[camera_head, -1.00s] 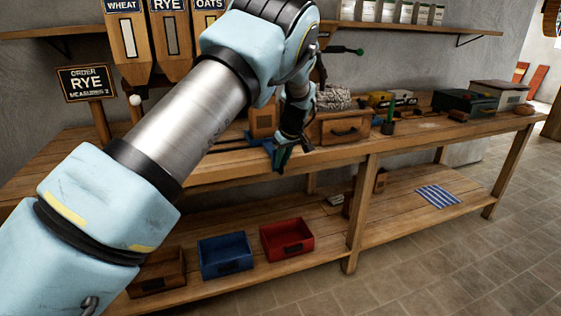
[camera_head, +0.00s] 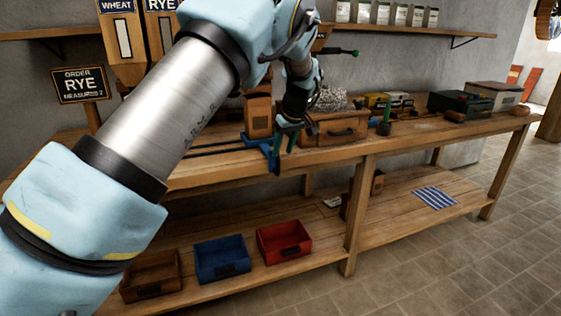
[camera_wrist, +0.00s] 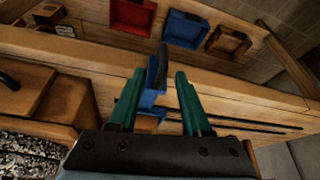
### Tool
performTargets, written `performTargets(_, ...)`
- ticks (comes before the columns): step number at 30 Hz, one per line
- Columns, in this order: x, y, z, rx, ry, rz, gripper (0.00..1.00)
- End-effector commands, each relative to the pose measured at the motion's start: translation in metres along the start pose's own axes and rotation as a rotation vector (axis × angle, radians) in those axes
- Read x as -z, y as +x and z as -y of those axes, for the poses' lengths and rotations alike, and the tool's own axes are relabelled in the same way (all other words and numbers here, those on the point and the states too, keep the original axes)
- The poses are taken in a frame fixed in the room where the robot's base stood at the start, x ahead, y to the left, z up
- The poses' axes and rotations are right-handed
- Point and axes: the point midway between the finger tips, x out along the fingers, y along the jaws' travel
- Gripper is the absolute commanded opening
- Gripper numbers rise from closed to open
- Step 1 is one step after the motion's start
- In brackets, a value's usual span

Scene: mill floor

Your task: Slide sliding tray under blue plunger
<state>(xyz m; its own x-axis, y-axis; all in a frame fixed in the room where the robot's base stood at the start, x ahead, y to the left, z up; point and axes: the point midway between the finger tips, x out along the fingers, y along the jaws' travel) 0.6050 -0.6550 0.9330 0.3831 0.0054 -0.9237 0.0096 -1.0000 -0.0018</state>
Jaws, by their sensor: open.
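The blue sliding tray (camera_head: 262,143) sits at the front of the workbench, at the end of dark rails, with a wooden box (camera_head: 258,116) standing on or just behind it. My gripper (camera_head: 285,143) is beside the tray's right side, at the bench's front edge. In the wrist view the two green fingers (camera_wrist: 160,76) are open. A dark blue upright tab (camera_wrist: 157,68) shows between the fingertips, and blue tray parts (camera_wrist: 148,98) lie below it. I cannot tell whether the fingers touch the tab. No blue plunger can be made out; my arm hides part of the bench.
Dark rails (camera_head: 205,148) run left along the bench. A wooden drawer box (camera_head: 335,130) stands just right of my gripper. Blue (camera_head: 222,260), red (camera_head: 284,241) and brown (camera_head: 150,277) crates lie on the lower shelf. Grain hoppers (camera_head: 120,45) stand behind my arm.

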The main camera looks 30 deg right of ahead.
Motion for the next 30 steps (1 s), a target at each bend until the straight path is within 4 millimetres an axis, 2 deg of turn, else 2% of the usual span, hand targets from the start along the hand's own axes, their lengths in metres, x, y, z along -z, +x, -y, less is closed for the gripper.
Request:
performTargets(3,-0.001,-0.022,-0.001,-0.004,0.0,-0.002,0.48)
performTargets(9,-0.001,-0.044,-0.001,-0.002,0.001,0.0,0.48)
performTargets(27,0.0,-0.049,0.0,-0.001,0.0,0.0,0.48)
performTargets(30,0.006,-0.046,0.011,0.003,-0.004,0.008,0.48)
